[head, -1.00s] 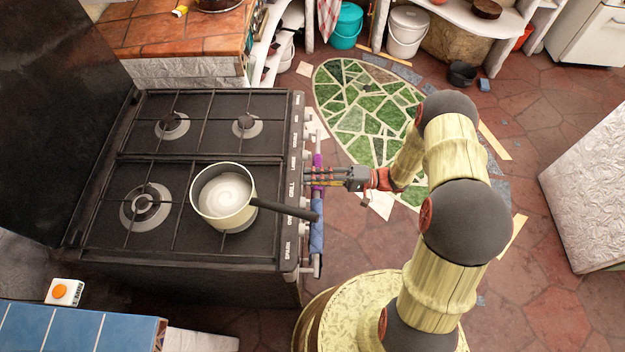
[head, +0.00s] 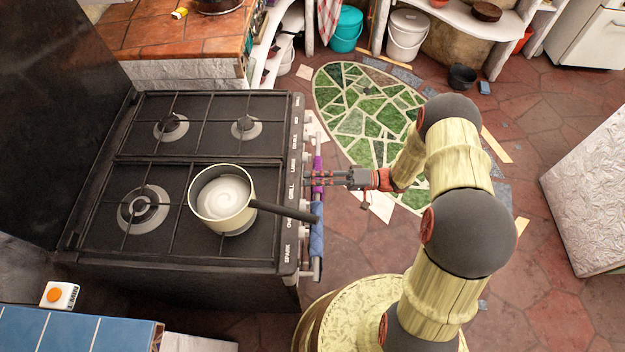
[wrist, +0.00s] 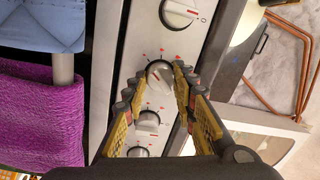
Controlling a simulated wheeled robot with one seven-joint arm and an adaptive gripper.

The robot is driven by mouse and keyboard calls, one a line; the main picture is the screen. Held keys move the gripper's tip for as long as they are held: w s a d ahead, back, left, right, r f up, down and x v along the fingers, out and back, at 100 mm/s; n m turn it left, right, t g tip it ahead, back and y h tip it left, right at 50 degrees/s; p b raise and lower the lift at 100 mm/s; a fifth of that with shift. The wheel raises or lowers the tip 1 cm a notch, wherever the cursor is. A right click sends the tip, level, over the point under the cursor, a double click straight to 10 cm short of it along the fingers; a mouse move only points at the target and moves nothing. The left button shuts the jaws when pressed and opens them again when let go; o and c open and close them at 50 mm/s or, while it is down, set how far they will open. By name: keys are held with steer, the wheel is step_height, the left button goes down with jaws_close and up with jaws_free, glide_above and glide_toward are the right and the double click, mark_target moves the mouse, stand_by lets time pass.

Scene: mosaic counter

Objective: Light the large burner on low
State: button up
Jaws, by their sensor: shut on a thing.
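The black stove (head: 110,245) has several burners under dark grates. The large burner (head: 143,206), with the widest ring, is at the left near the front of the picture and is bare. In the wrist view, my gripper (wrist: 161,70) is shut on a control knob (wrist: 158,78) on the pale front panel (wrist: 125,65), with a fingertip on each side. Its pointer is hard to read. In the head view my gripper (head: 308,178) reaches the panel from the right, and its fingertips hide the knob. No flame shows.
A pan (head: 222,200) of white liquid stands on the right burner, its handle jutting over the stove's front edge. Purple cloth (wrist: 38,115) and blue cloth (wrist: 40,25) hang on the rail beside my gripper. Another knob (wrist: 180,12) and a lower knob (wrist: 147,122) are close by.

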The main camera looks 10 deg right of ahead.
steer(key=o, duration=1.2)
steer(key=shift+c, duration=0.2)
steer(key=s+d, duration=0.1)
steer(key=d, duration=1.1)
steer(key=shift+s+f, duration=0.3)
steer(key=shift+f, duration=0.05)
steer(key=shift+c, duration=1.1)
steer(key=shift+a, duration=0.1)
jaws_close()
